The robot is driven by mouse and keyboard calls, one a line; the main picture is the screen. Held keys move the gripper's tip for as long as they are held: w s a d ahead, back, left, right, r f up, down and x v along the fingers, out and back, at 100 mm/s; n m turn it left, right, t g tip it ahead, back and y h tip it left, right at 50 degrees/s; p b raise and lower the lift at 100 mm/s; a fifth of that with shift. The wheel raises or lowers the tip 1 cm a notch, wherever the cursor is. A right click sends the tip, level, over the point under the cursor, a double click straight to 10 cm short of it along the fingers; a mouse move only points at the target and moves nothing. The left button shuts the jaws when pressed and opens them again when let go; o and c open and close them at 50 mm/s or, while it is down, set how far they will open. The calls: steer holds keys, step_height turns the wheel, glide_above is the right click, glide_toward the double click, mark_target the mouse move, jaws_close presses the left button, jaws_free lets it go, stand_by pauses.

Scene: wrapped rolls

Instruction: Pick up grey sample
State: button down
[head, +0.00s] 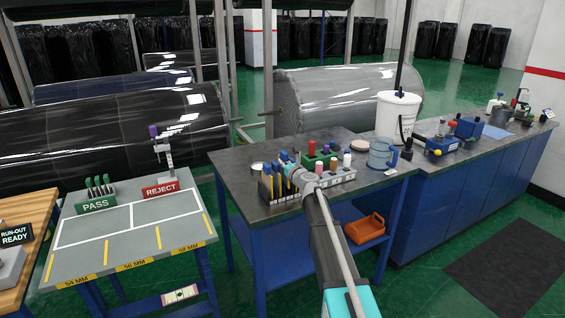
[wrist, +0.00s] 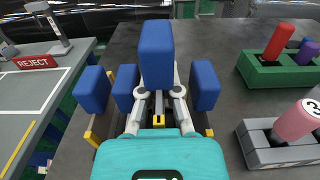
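No sample that I can clearly call grey shows. A grey holder (wrist: 285,148) with a pink sample (wrist: 294,121) stands right of my gripper. In the head view it also carries a brown sample (head: 333,166) and a white sample (head: 347,160). A green holder (wrist: 282,73) behind it bears a red sample (wrist: 280,42) and a purple sample (wrist: 308,50). My gripper (wrist: 159,88) is at the rack of blue-handled tools, its fingers on both sides of one blue handle (wrist: 156,52). It appears shut on it; the fingertips are partly hidden.
Other blue handles (wrist: 205,86) stand close on both sides of my gripper.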

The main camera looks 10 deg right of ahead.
mark_target(285, 155)
steer(key=s+r+p, duration=0.3)
steer(key=r+p, duration=0.1)
steer(key=r, duration=0.1)
steer(key=shift+s, duration=0.4)
steer(key=s+r+p, duration=0.3)
steer(key=s, duration=0.6)
steer(key=shift+r+p, duration=0.25)
steer(key=shift+p, duration=0.05)
steer(key=shift+s, duration=0.1)
